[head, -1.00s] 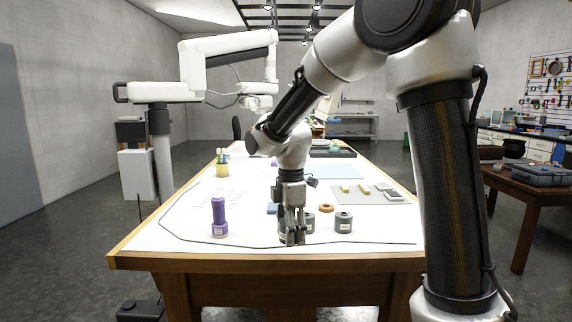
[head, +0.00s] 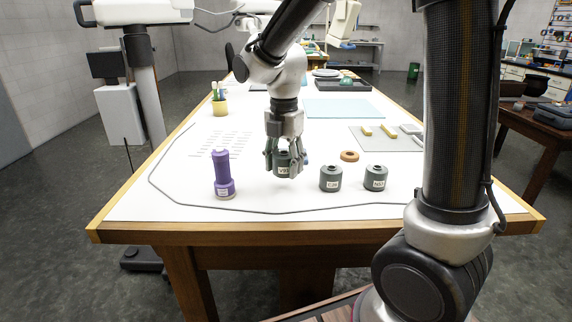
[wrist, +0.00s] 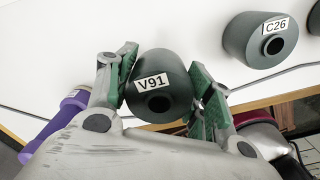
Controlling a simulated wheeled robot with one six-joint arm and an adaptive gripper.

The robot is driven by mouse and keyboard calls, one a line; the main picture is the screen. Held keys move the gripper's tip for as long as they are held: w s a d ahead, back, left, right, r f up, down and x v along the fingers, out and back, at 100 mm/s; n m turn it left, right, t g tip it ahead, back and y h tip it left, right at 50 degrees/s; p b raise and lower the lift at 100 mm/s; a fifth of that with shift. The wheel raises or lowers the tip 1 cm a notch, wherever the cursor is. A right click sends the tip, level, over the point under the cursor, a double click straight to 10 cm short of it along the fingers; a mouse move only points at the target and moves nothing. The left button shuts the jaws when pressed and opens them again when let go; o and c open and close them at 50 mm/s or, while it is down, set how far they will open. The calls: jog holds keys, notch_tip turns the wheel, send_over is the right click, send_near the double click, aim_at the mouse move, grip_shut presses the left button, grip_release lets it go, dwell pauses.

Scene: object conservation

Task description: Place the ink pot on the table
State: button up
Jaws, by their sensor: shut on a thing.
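My gripper (head: 284,170) is shut on a dark grey-green ink pot (head: 283,158) with a white label. The wrist view shows this ink pot (wrist: 160,68) labelled V91, its round opening toward the camera and a green-padded finger on each side. In the head view it sits a little higher than the neighbouring pots and seems slightly above the white table top (head: 310,222); its underside is partly hidden by the fingers. A similar pot labelled C26 (wrist: 252,38) stands to its right, also seen in the head view (head: 330,180).
Another grey pot (head: 375,179) stands further right. A purple stamp-like object (head: 223,175) stands upright at left. An orange-brown ring (head: 349,156) and a grey mat (head: 385,139) lie behind. A dark cord runs along the front; table at front left is clear.

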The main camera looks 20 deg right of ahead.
aim_at(284, 187)
jog(key=shift+f, duration=2.1)
jog(key=shift+f, duration=0.1)
jog(key=o, duration=1.1)
